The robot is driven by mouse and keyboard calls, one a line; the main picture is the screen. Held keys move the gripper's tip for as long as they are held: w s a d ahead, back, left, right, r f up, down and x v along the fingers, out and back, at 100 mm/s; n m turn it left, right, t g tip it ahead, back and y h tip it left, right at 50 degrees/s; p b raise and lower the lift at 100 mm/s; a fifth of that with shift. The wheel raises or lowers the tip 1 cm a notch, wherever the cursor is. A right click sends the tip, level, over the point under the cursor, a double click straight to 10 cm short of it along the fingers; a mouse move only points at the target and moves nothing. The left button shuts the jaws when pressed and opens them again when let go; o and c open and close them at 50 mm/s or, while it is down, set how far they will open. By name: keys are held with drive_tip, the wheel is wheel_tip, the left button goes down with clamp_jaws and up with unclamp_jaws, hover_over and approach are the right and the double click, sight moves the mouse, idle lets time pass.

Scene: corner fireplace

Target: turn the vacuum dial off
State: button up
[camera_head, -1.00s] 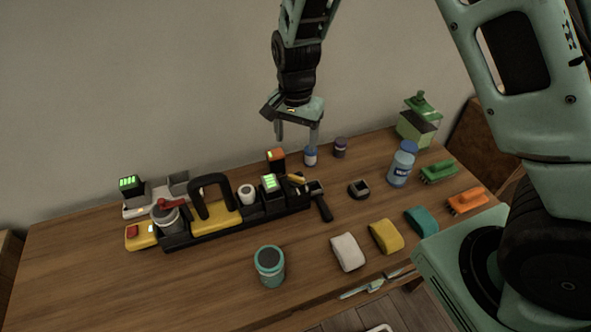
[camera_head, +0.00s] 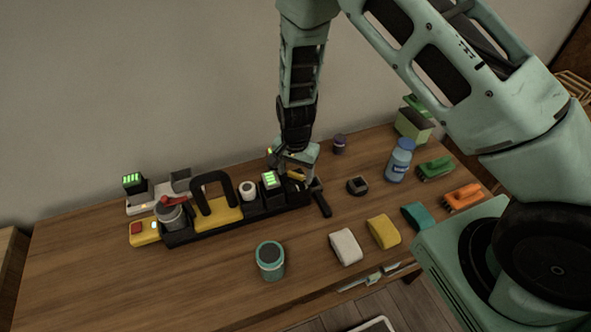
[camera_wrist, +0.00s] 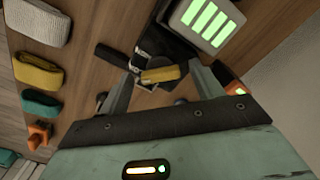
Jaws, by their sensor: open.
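The vacuum (camera_head: 180,237) is a long black and yellow unit on the table with a black arched handle (camera_head: 197,184) and a lit green display (camera_head: 270,180). At its right end is a small yellow lever-like piece (camera_head: 297,177), which looks like the dial. It also shows in the wrist view (camera_wrist: 163,74). My gripper (camera_head: 295,172) is open just above this end. In the wrist view its fingers (camera_wrist: 160,76) stand on either side of the yellow piece. I cannot tell whether they touch it. The dial's markings are not readable.
A black-handled tool (camera_head: 320,203) lies just right of the vacuum's end. A teal jar (camera_head: 270,261) stands in front.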

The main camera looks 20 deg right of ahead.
drive_tip(key=c, duration=1)
drive_tip(key=shift+n, duration=0.3)
drive_tip(key=n+b, duration=0.2)
drive_tip(key=n, duration=0.1)
drive_tip(key=shift+d+f+n, duration=0.1)
drive_tip(key=shift+n, duration=0.2)
drive_tip(key=n+b, duration=0.1)
drive_tip(key=n, duration=0.3)
drive_tip(key=shift+n, duration=0.3)
drive_tip(key=o, duration=1)
